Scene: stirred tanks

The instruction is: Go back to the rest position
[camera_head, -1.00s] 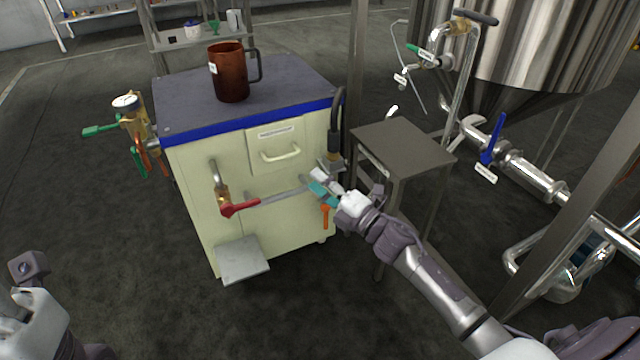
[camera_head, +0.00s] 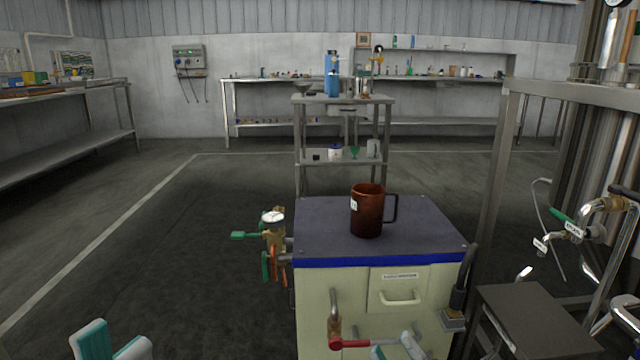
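My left gripper (camera_head: 113,347) shows at the bottom left edge in the head view. Its two pale fingertips with teal pads stand apart with nothing between them. My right gripper (camera_head: 395,351) is at the bottom edge, in front of the cabinet and just right of the red valve handle (camera_head: 350,344). Its fingertips appear spread, with no object seen held. Most of both grippers and both arms are below the picture.
The cream cabinet (camera_head: 432,280) with a blue-edged top stands close ahead, bearing a brown mug (camera_head: 367,212). A gauge valve (camera_head: 272,218) sticks out at its left. A low metal stand (camera_head: 525,318) and tank piping (camera_head: 603,204) are at right. The floor at left is clear.

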